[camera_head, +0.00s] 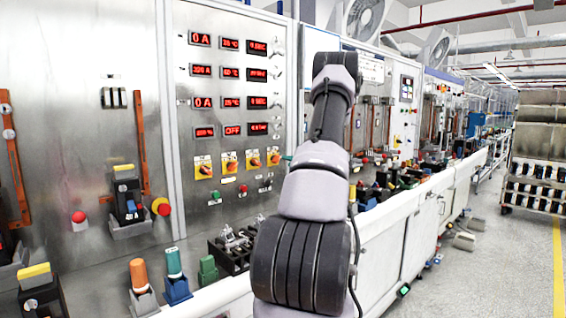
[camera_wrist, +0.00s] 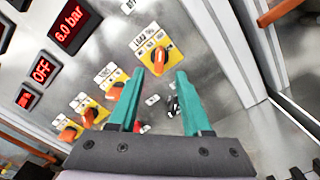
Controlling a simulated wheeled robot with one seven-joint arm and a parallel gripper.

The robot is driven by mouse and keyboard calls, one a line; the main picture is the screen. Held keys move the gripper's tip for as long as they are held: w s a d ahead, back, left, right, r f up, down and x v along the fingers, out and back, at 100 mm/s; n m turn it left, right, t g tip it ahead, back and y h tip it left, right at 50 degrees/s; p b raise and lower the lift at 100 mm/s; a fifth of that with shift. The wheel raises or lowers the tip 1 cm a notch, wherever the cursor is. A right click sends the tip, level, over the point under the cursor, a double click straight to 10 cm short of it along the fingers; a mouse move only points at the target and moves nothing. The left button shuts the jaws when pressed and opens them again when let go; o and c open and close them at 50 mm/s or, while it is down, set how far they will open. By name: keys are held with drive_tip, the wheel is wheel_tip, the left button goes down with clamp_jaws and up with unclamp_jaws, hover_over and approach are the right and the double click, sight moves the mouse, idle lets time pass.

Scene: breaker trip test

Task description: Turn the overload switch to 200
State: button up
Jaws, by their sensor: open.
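A row of several orange rotary knobs on yellow plates is on the steel panel. The rightmost knob (camera_head: 273,158) also shows in the wrist view (camera_wrist: 158,60), with a label above that seems to include "LOAD"; the rest is too small to read. The other knobs (camera_wrist: 115,91) run down to the left there. I cannot tell for certain which is the overload switch or its exact setting. My gripper (camera_wrist: 156,73) has two teal fingers spread apart and empty, with the rightmost knob seen between their tips. In the head view my arm hides most of the gripper.
Red displays (camera_head: 202,71) sit above the knobs, one reading OFF (camera_wrist: 41,70). Small push buttons (camera_head: 216,195) are below the knobs. Clamps (camera_head: 232,245) and coloured handles (camera_head: 140,274) stand on the bench in front. A cabinet edge is right of the panel.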

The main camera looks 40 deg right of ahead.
drive_tip(key=shift+s+d, duration=0.15)
drive_tip(key=shift+s, duration=1.85)
drive_tip(key=a+r+n+g+y, duration=0.45)
drive_tip(key=a+n, duration=0.25)
drive_tip(key=a, duration=0.7)
drive_tip(key=a+r+n+g+y, duration=0.3)
drive_tip(key=a+r+n, duration=0.35)
drive_tip(key=a, duration=0.75)
drive_tip(key=s+a+r+n+g+h, duration=0.1)
drive_tip(key=s+a+n+g, duration=0.1)
drive_tip(key=s+a+n, duration=0.4)
drive_tip(key=s+a+n+g, duration=0.2)
drive_tip(key=s+a+n, duration=0.15)
drive_tip(key=a, duration=0.45)
drive_tip(key=s+a+n+h, duration=0.2)
drive_tip(key=s+n, duration=0.6)
drive_tip(key=s, duration=0.1)
drive_tip(key=s+a+r+n+h, duration=0.1)
drive_tip(key=s+a+n+h, duration=0.2)
drive_tip(key=s+n, duration=0.6)
drive_tip(key=shift+a+r+t+h, duration=0.25)
drive_tip(key=shift+r+t+h, duration=0.05)
drive_tip(key=shift+t+h, duration=0.05)
